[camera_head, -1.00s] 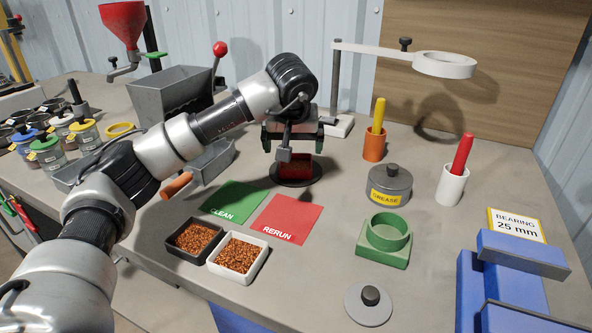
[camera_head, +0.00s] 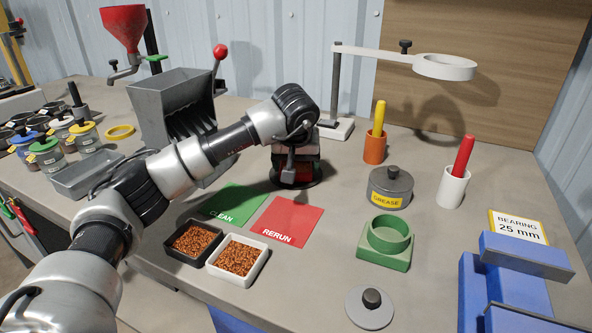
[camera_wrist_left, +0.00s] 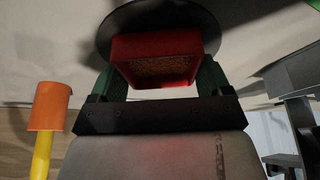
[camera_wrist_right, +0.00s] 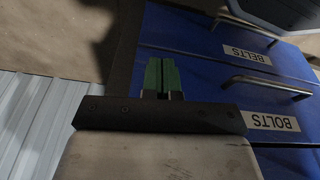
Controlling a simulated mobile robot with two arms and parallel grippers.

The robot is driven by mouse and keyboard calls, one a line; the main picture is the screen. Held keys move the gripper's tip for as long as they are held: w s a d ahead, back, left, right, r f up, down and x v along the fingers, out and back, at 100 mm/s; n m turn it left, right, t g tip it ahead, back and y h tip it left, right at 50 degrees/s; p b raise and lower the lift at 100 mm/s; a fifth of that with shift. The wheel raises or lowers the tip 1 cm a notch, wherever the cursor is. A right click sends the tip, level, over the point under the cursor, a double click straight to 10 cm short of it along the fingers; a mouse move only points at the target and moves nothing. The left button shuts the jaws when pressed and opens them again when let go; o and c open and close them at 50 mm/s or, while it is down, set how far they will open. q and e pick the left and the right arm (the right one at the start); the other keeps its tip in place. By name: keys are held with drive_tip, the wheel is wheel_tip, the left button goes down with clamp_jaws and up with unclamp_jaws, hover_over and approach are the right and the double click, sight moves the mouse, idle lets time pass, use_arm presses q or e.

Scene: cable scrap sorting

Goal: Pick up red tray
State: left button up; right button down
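The red tray (camera_head: 304,173) sits on a dark round plate (camera_head: 276,178) behind the green and red mats and is mostly hidden by my left gripper (camera_head: 296,167). In the left wrist view the red tray (camera_wrist_left: 155,43) holds brown granules. The green fingers of my left gripper (camera_wrist_left: 156,68) stand on either side of it, close to its walls; I cannot tell whether they touch. The tray looks to be still on the plate. My right gripper (camera_wrist_right: 161,76) is away from the tray, its green fingers together with nothing between them.
A black tray (camera_head: 170,249) and a white tray (camera_head: 212,266) of brown granules stand in front. The CLEAN mat (camera_head: 234,199) and RERUN mat (camera_head: 287,219) are bare. A grey hopper (camera_head: 172,95), an orange cup (camera_head: 374,148) and a grease tin (camera_head: 390,188) stand around.

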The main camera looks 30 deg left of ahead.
use_arm(q)
drive_tip(key=shift+c, duration=1)
drive_tip(key=shift+r, duration=0.15)
